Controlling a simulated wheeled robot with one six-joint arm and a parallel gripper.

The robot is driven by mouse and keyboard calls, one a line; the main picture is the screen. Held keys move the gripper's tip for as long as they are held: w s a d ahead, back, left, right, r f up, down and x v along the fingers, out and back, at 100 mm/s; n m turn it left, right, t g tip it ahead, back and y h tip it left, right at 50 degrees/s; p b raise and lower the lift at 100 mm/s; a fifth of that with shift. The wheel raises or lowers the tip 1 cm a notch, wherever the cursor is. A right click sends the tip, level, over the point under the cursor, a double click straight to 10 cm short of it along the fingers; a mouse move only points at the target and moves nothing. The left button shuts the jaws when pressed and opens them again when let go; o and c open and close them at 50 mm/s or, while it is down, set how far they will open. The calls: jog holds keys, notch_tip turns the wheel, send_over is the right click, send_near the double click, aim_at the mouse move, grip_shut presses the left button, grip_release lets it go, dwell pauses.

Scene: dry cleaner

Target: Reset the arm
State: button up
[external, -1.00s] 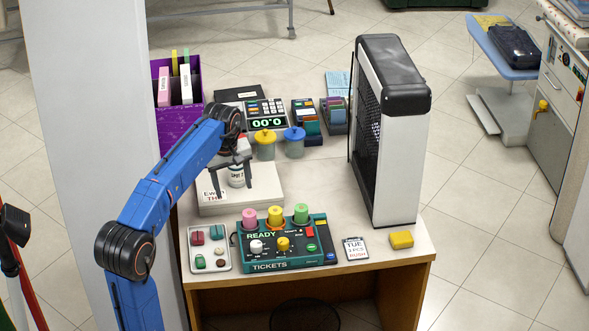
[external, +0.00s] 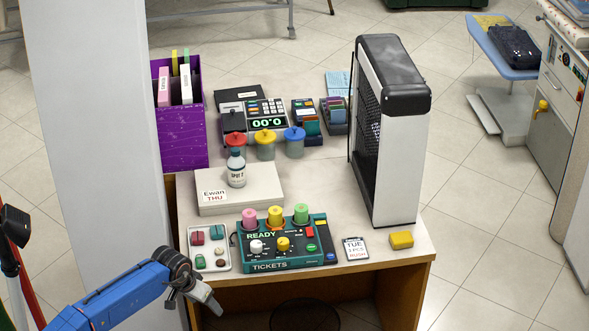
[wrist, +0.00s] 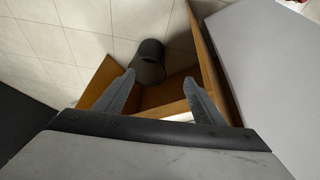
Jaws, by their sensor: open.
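My gripper (external: 207,300) is low at the front left of the table, in front of its left end and clear of the things on top. In the wrist view my gripper (wrist: 158,95) has its two fingers spread with nothing between them. A white bottle with a dark cap (external: 236,168) stands upright on a pale flat box (external: 262,187) labelled "Ewan THU".
The wooden table (external: 350,283) is close to my gripper. On it are a teal ticket panel (external: 290,262), a small tray (external: 222,268), a yellow block (external: 401,240) and a tall white unit (external: 398,170). A dark bin (wrist: 150,62) shows below.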

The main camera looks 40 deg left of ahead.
jog(key=shift+s+d+f+m, duration=0.1)
jog(key=shift+s+f+m, duration=0.1)
jog(key=shift+s+f, duration=0.35)
jog(key=shift+s+d+f+m, duration=0.1)
jog(key=shift+s+f+m, duration=0.15)
jog(key=shift+f, duration=0.35)
dwell(0.4)
